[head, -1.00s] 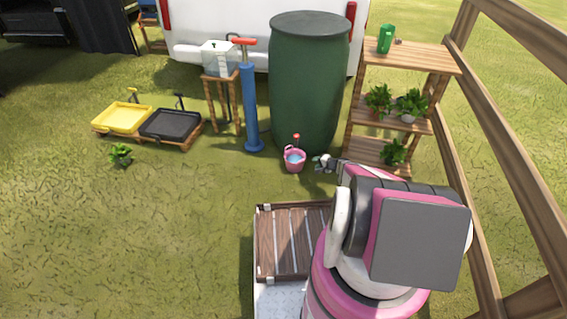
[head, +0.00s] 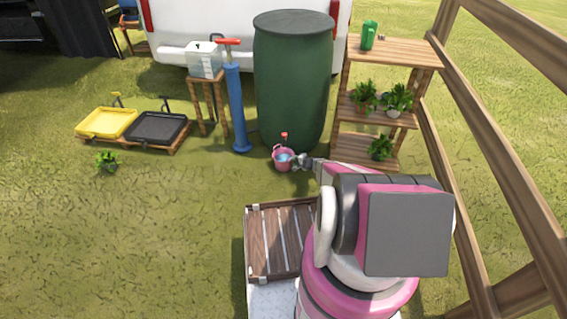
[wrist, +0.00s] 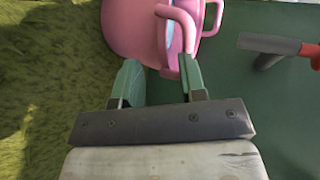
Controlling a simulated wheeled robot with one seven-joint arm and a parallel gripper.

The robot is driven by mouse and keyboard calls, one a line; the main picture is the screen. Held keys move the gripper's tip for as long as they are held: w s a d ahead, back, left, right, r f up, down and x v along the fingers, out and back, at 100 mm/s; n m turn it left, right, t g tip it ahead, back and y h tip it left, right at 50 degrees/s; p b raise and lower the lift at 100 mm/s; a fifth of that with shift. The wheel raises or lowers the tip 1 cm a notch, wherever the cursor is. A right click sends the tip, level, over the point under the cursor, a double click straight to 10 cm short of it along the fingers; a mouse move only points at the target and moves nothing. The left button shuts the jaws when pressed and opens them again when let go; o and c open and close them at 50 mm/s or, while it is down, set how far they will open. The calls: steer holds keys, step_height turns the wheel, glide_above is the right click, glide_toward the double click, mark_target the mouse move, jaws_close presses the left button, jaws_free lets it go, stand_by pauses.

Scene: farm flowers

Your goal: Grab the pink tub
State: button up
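The pink tub (head: 282,162) stands upright on the grass in front of the green barrel and holds blue water. In the wrist view the tub (wrist: 130,30) fills the top middle, its looped pink handle (wrist: 187,22) on the right side. My gripper (head: 301,161) is at the tub's right side in the head view. In the wrist view my gripper (wrist: 160,66) is open, its two green fingers apart and pointing at the tub. The handle's lower part lies just beyond the right fingertip. I cannot tell whether they touch.
The green barrel (head: 291,80) with a red tap (head: 284,136) stands right behind the tub. A wooden shelf (head: 365,144) with plants is to the right, beside a wooden fence (head: 505,130). A blue pump (head: 236,110) stands left. Grass at front left is free.

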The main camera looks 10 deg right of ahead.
steer(key=shift+x, duration=0.8)
jaws_close()
steer(key=shift+f, duration=0.1)
stand_by(0.7)
